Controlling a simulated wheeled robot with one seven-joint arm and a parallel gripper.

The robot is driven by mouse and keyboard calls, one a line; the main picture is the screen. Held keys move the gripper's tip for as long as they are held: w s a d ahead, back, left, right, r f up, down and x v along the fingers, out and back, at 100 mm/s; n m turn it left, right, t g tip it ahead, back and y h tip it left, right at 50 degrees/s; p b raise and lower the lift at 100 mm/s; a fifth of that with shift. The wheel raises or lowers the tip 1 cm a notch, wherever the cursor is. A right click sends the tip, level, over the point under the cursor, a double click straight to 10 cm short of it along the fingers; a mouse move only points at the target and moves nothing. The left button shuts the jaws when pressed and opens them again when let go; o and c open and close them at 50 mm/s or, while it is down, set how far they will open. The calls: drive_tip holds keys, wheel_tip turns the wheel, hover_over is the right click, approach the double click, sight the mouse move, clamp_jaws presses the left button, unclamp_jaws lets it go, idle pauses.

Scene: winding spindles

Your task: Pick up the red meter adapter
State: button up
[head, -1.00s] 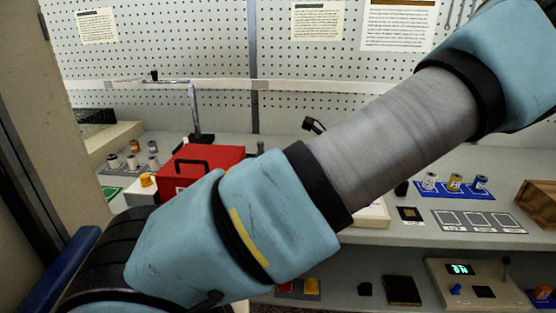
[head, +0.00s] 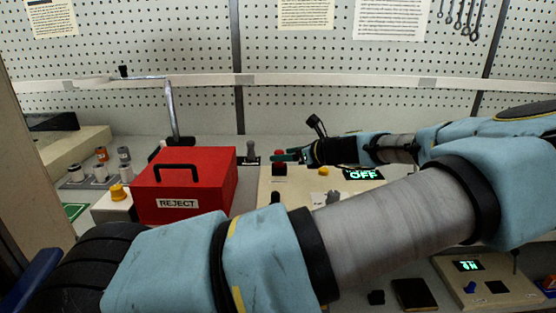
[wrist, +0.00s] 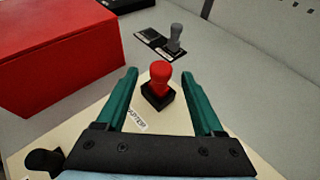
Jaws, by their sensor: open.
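The red meter adapter (wrist: 160,78) stands upright in a black square base on a beige panel in the wrist view. It has a rounded knob top. In the head view it shows small as a red piece (head: 280,156) to the right of the red box. My gripper (wrist: 159,75) is open, with one green finger on each side of the adapter in the picture. No contact with it is visible. In the head view my gripper (head: 290,155) is at the adapter, and my arm comes in from the right.
A red REJECT box (head: 190,180) stands just left of the adapter. A grey adapter (wrist: 175,38) stands on a dark pad behind it. A display reading OFF (head: 363,174) is on the beige panel. Several spools (head: 100,172) stand at the far left.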

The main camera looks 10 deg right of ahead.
drive_tip(key=p+x, duration=0.2)
drive_tip(key=x, duration=0.3)
drive_tip(key=shift+w+a+f, duration=0.1)
drive_tip(key=shift+w+f, duration=0.1)
drive_tip(key=shift+f, duration=0.05)
drive_tip(key=shift+w+a+f, duration=0.2)
drive_tip(key=shift+w+f, duration=0.1)
clamp_jaws()
